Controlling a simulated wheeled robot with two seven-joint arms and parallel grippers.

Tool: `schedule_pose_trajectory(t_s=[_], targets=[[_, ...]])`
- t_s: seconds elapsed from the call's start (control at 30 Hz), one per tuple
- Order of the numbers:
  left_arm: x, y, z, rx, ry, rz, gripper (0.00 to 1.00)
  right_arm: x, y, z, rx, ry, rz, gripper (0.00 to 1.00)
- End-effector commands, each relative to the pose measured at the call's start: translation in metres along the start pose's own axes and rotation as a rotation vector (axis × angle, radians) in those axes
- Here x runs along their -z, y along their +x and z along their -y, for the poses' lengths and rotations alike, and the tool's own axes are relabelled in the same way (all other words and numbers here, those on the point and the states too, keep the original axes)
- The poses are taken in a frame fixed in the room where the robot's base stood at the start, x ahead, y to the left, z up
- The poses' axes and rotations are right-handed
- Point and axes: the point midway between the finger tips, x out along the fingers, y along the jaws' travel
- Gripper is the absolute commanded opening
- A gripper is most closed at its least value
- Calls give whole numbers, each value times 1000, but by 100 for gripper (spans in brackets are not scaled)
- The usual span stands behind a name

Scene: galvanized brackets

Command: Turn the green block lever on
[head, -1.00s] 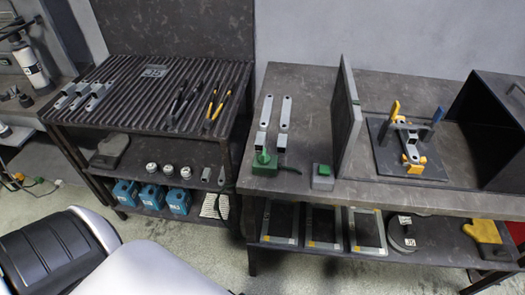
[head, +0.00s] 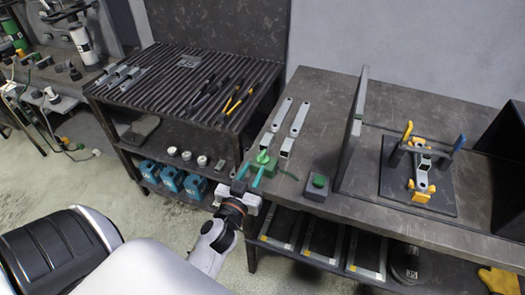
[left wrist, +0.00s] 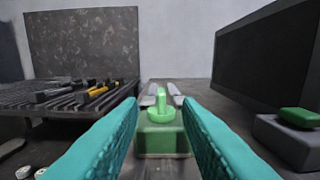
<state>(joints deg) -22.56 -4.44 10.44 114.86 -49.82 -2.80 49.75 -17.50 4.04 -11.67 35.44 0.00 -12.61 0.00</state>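The green block (head: 271,165) with its green lever (head: 263,156) sits near the front edge of the table. In the left wrist view, the block (left wrist: 163,142) is straight ahead, with the lever (left wrist: 160,113) standing up on top. My left gripper (head: 250,176) is just in front of the block. Its teal fingers are apart, one on each side of the block in the wrist picture, with nothing between them close up. In the head view the gripper hides part of the block. My right gripper is not in view.
A grey box with a green button (head: 318,182) stands to the right of the block. Two metal brackets (head: 288,130) lie behind it. A dark upright panel (head: 352,130) stands farther right, beside a fixture with yellow and blue handles (head: 423,165). A ribbed bench (head: 165,80) is left.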

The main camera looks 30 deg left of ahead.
Motion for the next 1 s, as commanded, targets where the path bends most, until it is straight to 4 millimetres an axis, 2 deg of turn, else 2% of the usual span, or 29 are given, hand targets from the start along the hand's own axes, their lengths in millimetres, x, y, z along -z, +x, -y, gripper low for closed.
schedule_pose_trajectory(t_s=[0.03,0.2,0.4,0.8,0.87,1.0], targets=[[-4,12,0,1,2,3,31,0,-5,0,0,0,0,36],[-3,46,0,1,1,1,31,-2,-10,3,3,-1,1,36],[0,70,0,0,1,-1,31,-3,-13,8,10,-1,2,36],[1,78,0,0,0,-2,31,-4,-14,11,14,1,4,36],[1,78,0,0,0,-2,23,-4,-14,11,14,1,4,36],[0,78,0,0,0,-2,0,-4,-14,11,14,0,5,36]])
